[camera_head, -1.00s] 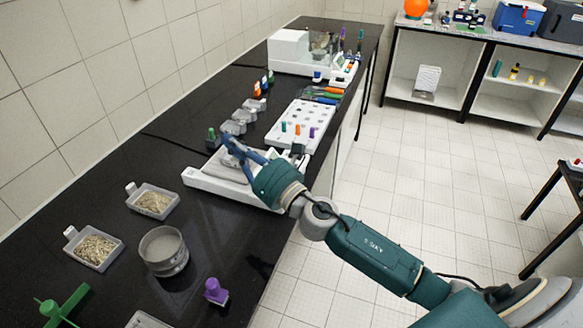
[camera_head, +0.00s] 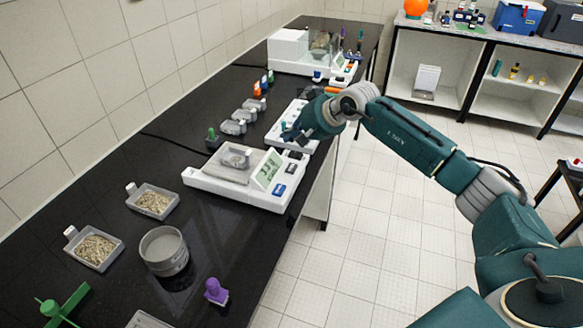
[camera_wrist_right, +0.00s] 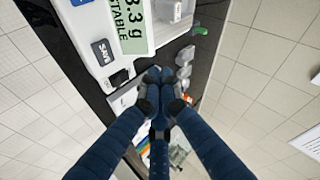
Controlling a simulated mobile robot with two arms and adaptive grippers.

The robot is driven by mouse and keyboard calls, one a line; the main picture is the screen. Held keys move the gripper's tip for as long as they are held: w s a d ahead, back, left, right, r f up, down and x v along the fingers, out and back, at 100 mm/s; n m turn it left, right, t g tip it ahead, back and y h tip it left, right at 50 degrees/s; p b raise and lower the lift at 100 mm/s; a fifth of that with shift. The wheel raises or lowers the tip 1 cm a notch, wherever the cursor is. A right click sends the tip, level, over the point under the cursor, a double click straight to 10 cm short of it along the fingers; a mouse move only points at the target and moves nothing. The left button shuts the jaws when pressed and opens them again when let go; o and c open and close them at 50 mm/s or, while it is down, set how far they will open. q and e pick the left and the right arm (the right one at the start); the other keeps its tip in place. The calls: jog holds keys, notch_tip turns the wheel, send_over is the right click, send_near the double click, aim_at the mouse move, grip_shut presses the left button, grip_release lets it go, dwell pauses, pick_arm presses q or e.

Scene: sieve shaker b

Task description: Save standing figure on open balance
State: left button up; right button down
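The open balance (camera_head: 228,188) stands on the black bench with a small grey tray (camera_head: 236,156) on its pan. Its tilted display (camera_head: 267,170) is lit; the right wrist view shows the end of a figure, "3.3 g", and the word STABLE on the display (camera_wrist_right: 130,22). The dark SAVE button (camera_wrist_right: 104,52) is beside the display, and it also shows in the head view (camera_head: 290,168). My right gripper (camera_head: 291,135) is empty beyond the balance's far right corner, apart from the button. Its fingers (camera_wrist_right: 154,82) are closed together. My left gripper is out of view.
A white perforated rack (camera_head: 283,122) lies under and behind my right gripper. Several small grey trays (camera_head: 233,127) stand to its left. Two trays of grain (camera_head: 152,201) and a round sieve (camera_head: 164,251) are nearer. An enclosed balance (camera_head: 290,52) stands at the far end.

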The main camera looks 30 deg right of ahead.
jog(key=shift+d+h, duration=0.3)
jog(key=shift+d, duration=0.5)
jog(key=b, duration=0.2)
send_over(294, 168)
notch_tip(294, 168, down, 6)
jog(key=shift+f, duration=0.25)
jog(key=shift+f+b, duration=0.75)
jog(key=shift+b, duration=0.1)
jog(key=shift+f+b, duration=0.4)
jog(key=shift+f, duration=0.05)
jog(key=shift+r, duration=0.1)
